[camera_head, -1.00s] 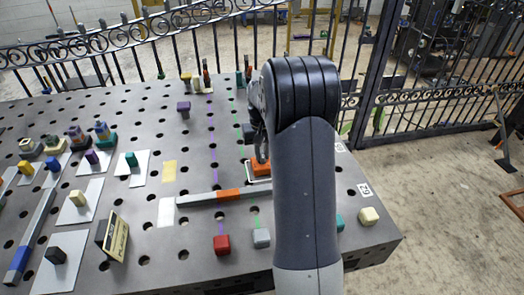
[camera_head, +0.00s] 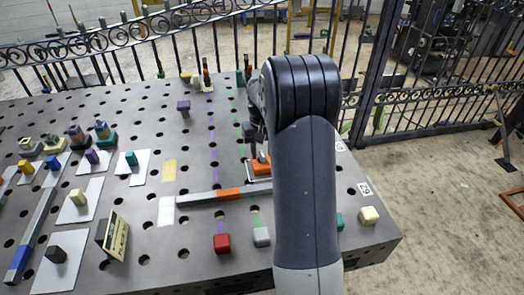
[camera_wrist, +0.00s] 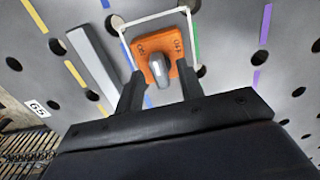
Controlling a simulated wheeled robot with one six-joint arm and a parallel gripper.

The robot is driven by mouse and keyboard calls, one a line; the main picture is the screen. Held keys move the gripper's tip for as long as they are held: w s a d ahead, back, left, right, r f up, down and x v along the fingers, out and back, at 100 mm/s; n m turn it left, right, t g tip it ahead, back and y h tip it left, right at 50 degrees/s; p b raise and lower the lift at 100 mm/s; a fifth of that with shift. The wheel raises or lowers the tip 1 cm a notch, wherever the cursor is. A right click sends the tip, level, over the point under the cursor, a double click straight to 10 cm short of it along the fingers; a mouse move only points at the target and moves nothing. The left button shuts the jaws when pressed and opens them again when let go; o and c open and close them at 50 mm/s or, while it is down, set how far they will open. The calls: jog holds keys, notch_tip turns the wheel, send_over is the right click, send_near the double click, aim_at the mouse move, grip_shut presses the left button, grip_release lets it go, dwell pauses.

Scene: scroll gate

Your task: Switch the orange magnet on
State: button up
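The orange magnet (camera_head: 261,167) sits on the table inside a white outline, just left of my arm in the head view. In the wrist view the magnet (camera_wrist: 147,43) shows ON and OFF labels, upside down, and a grey lever (camera_wrist: 160,70) between them. The lever points toward my gripper; I cannot tell which setting it is at. My gripper (camera_wrist: 161,92) is open and empty, its two dark fingers apart on either side of the lever's lower end. In the head view my gripper is partly hidden by my arm.
A long grey bar with an orange middle (camera_head: 229,194) lies in front of the magnet. A red cube (camera_head: 221,244) and a grey cube (camera_head: 262,237) stand near the front edge. A metal fence runs behind the table.

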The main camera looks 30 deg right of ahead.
aim_at(262, 153)
notch_tip(262, 153, up, 10)
jog(key=shift+r, duration=0.2)
jog(key=shift+f, duration=0.15)
notch_tip(262, 153, down, 11)
jog(key=shift+r, duration=0.15)
jog(key=shift+m, duration=1.1)
jog(key=shift+r, duration=0.1)
jog(key=shift+n, duration=0.3)
